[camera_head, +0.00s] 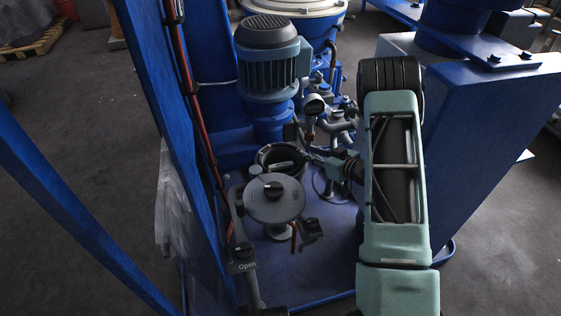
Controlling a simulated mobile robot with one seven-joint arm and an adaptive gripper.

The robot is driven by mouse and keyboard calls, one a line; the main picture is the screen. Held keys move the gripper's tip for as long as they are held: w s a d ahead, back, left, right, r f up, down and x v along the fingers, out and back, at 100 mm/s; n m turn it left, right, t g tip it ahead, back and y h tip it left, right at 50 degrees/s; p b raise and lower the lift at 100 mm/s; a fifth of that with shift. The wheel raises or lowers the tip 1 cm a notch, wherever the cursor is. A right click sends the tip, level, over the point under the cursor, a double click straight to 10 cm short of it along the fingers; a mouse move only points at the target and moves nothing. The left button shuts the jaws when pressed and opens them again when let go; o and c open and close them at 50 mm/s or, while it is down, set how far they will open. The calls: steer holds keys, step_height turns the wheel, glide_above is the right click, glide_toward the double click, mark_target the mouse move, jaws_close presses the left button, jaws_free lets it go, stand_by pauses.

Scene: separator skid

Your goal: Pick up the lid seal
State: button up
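A round grey lid (274,199) with a black knob is at the middle of the skid. Behind it stands an open dark round pot (264,158) with a light bar-like shape inside. I cannot make out the lid seal for certain; a dark ring at the pot's rim may be it. My gripper (303,152) reaches in from the right, at the pot's right edge. Its fingers are small and dark against the pipework, so I cannot tell whether they are open or shut or hold anything.
A blue-grey motor (270,62) stands behind the pot. Pipes and a gauge (314,105) are close behind my gripper. A blue frame post (165,90) with a red hose rises at left. A valve handle marked "Open" (243,262) is in front. A large blue housing (480,150) stands right.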

mark_target(297, 149)
steer(key=b+x, duration=0.1)
steer(key=x, duration=0.3)
steer(key=shift+s+a+f+b, duration=0.15)
steer(key=shift+s+a+b, duration=0.05)
steer(key=shift+b, duration=0.1)
steer(key=shift+w+a, duration=0.15)
steer(key=shift+w, duration=0.15)
steer(key=shift+c, duration=0.2)
jaws_close()
